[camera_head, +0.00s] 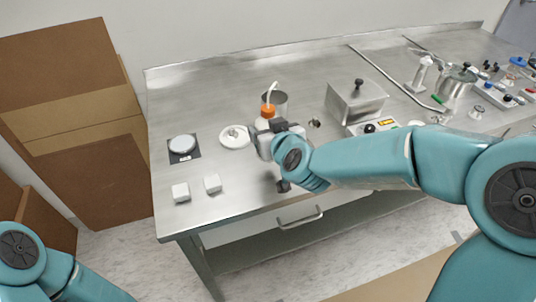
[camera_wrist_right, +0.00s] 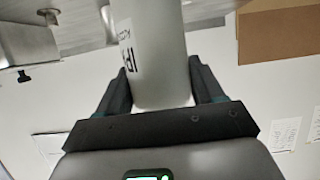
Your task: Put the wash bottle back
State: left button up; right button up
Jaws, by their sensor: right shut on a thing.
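The wash bottle is white, with an orange cap (camera_head: 268,111) and a pale bent spout. In the head view it is over or on the left part of the steel bench, its lower body hidden by my right gripper (camera_head: 266,138). In the right wrist view the bottle (camera_wrist_right: 158,50) fills the space between the two dark fingers (camera_wrist_right: 160,88), with printed lettering on its side. The right gripper is shut on it. I cannot tell whether its base touches the bench. My left arm shows at the lower left of the head view, but its gripper is out of view.
A white round dish (camera_head: 234,140) lies just left of the bottle, and a grey cylinder (camera_head: 280,100) stands behind it. A steel box (camera_head: 355,100) stands right.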

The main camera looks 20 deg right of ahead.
notch_tip(320, 180, down, 5)
jog(key=shift+f+b, duration=0.1)
jog(key=shift+b, duration=0.65)
jog(key=shift+f, duration=0.1)
jog(key=o, duration=0.7)
jog(key=shift+f, duration=0.1)
